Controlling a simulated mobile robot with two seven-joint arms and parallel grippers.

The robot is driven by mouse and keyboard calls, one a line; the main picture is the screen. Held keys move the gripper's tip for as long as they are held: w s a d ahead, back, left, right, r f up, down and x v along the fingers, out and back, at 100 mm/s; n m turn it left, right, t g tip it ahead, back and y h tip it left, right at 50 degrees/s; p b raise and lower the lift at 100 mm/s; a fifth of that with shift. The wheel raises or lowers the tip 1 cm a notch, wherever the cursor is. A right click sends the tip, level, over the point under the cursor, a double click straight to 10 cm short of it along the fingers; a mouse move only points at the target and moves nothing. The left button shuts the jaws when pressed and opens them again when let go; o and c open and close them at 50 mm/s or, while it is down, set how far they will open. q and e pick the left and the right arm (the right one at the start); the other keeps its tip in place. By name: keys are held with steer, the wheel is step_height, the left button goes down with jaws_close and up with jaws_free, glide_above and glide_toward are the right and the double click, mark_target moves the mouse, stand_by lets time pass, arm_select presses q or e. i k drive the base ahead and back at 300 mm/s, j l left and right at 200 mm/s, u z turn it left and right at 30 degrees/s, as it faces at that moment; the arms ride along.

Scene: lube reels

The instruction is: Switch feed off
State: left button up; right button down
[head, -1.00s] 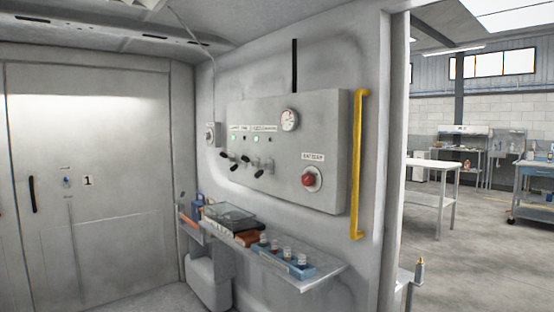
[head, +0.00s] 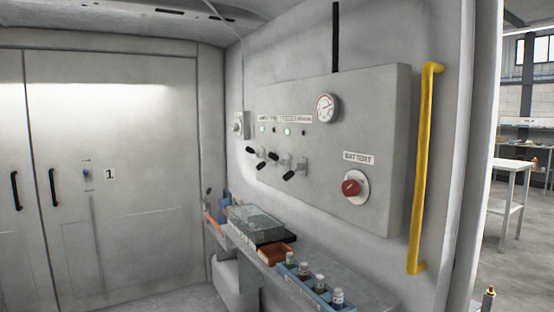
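A grey control panel (head: 330,140) is fixed on the wall right of centre in the head view. It carries several black-handled levers; one lever (head: 294,170) sits at the lower right of the group, another (head: 265,158) at the left. Small labels (head: 285,119) run above them, too small to read surely, so I cannot tell which lever is the feed. Two green lamps (head: 287,132) are lit below the labels. A red knob (head: 351,188) sits under a "BATTERY" label (head: 359,157). A round gauge (head: 328,107) is at the top. Neither gripper is in view.
A shelf (head: 345,275) below the panel holds a blue tray of bottles (head: 312,282), an orange-brown box (head: 276,254) and a glass-topped case (head: 255,222). A yellow grab bar (head: 424,165) stands right of the panel, beside the doorway. Floor (head: 165,297) shows at lower left.

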mark_target(272, 155)
steer(key=z, duration=0.75)
steer(key=i+u, duration=0.65)
steer(key=u, duration=0.15)
steer(key=i+u, duration=0.2)
steer(key=u, duration=0.2)
steer(key=i+u, duration=0.15)
steer(key=u, duration=0.2)
steer(key=i+j+u, duration=0.1)
steer(key=i+u, duration=0.25)
steer(key=u, duration=0.15)
steer(key=i+u, duration=0.35)
steer(key=u, duration=0.15)
steer(key=i+z, duration=0.15)
steer(key=i, duration=0.4)
steer(key=i+j+z, duration=0.15)
steer(key=i, duration=0.35)
steer(key=i+z, duration=0.15)
steer(key=i, duration=0.9)
steer(key=z, duration=0.2)
